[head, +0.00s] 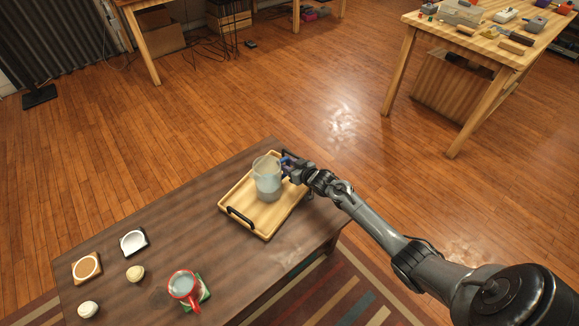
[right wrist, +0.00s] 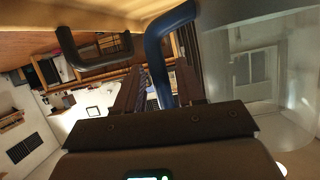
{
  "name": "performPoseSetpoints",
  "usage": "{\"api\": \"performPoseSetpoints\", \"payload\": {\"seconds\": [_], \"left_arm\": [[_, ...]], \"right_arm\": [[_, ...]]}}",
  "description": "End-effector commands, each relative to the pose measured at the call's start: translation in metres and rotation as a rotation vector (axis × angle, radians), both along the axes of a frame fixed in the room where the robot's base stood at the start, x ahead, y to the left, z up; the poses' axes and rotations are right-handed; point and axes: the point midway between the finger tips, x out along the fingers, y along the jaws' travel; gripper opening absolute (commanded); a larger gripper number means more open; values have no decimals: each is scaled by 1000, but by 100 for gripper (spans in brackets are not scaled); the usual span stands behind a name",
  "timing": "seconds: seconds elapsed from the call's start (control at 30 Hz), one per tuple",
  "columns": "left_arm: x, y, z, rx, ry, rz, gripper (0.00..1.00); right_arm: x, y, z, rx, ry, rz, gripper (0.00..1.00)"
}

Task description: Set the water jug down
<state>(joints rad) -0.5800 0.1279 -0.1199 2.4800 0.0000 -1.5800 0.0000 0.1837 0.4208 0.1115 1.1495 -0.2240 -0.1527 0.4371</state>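The water jug (head: 267,180), a translucent grey-blue vessel with a dark blue handle, is upright over the wooden tray (head: 236,193). I cannot tell whether its base touches the tray. My right gripper (head: 290,168) is at the jug's handle, on its right side. In the right wrist view the blue handle (right wrist: 155,50) passes between the two fingers of the right gripper (right wrist: 160,88), which look closed on it. The jug's clear wall (right wrist: 240,60) fills the right of that view. My left gripper is not in view.
The tray has black handles (head: 240,217) and sits near the right end of the dark table (head: 185,225). A red mug (head: 184,286) on a green coaster (head: 204,291), two other coasters (head: 87,267) (head: 133,242) and two small pale round objects (head: 135,273) (head: 88,310) occupy the left and front.

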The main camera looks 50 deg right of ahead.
Motion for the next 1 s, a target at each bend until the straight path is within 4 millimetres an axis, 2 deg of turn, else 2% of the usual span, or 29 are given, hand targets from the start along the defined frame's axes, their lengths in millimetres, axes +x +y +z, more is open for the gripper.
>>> {"api": "performPoseSetpoints", "payload": {"seconds": [0.1,0.3,0.47,0.67,1.0], "left_arm": [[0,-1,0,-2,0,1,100],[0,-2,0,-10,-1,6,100],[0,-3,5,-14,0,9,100],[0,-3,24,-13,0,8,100],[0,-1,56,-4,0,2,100]], "right_arm": [[-1,0,-1,0,3,-1,52],[-3,0,-5,-1,11,1,52],[-6,1,-1,-1,10,0,52],[-28,3,12,-1,9,1,52],[-80,8,34,0,6,0,52]]}}
